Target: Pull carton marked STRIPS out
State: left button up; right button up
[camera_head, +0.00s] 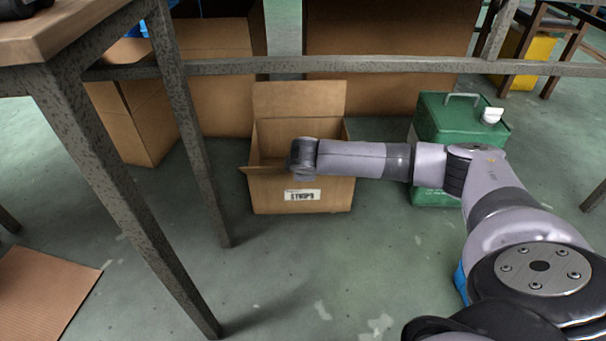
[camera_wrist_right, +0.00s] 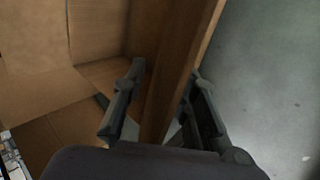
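The carton marked STRIPS (camera_head: 328,196) is an open brown box on the floor under the table frame, its white label (camera_head: 302,195) facing me. Its back flap stands up. My right arm reaches in from the right, its dark end over the carton's front edge; the fingers cannot be made out there. In the right wrist view my right gripper (camera_wrist_right: 166,78) is open, with a finger on each side of a cardboard wall (camera_wrist_right: 178,70). One finger is on the carton's inner side, the other on the floor side. My left gripper is out of view.
A green metal canister (camera_head: 436,120) stands right of the carton, behind my arm. Larger brown boxes (camera_head: 215,80) stand behind and left. A table leg (camera_head: 195,140) rises close on the left, and a crossbar (camera_head: 400,65) runs above. The floor in front is clear.

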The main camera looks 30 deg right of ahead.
jog(key=shift+c, duration=0.2)
grip_shut()
dwell(0.5)
